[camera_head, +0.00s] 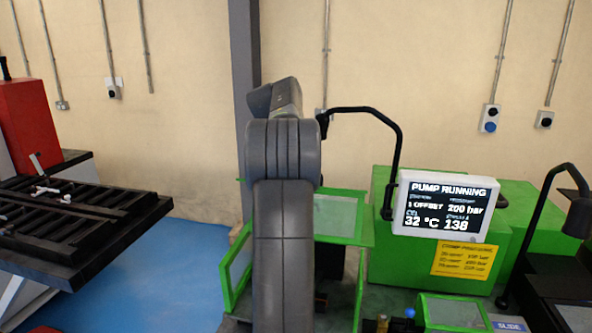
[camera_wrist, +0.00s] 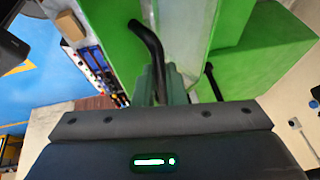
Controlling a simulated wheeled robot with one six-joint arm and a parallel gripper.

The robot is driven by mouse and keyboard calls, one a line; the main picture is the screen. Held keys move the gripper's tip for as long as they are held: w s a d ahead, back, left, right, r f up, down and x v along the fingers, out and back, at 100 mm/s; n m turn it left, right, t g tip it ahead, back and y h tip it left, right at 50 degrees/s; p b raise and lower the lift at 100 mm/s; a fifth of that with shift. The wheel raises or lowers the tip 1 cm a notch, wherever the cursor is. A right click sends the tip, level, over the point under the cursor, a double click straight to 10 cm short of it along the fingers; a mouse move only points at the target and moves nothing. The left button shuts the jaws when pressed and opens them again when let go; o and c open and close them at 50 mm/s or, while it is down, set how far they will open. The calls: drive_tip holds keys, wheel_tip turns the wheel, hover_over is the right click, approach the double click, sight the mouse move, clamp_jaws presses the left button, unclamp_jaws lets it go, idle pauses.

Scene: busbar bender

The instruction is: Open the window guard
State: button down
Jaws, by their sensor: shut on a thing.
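The window guard (camera_head: 367,238) is a green-framed panel with a clear pane, partly hidden behind my arm in the head view. The head view does not clearly show how far it stands open. In the wrist view a black bent handle bar (camera_wrist: 147,38) runs along a green surface down to my gripper (camera_wrist: 168,82). My fingers are shut on the bar near its lower end. In the head view my gripper is hidden behind my own arm.
A green machine body with a white display (camera_head: 445,207) reading "PUMP RUNNING" stands right of the guard. A black curved arm (camera_head: 398,130) rises beside it. A dark slatted table (camera_head: 75,225) stands at left. Blue floor (camera_head: 195,265) lies open between.

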drive_tip(key=shift+f, duration=0.2)
drive_tip(key=c, duration=1.5)
unclamp_jaws()
drive_tip(key=shift+w, duration=0.15)
drive_tip(key=shift+r, duration=0.1)
drive_tip(key=v, duration=0.7)
drive_tip(key=shift+r, duration=0.15)
drive_tip(key=shift+a, duration=0.1)
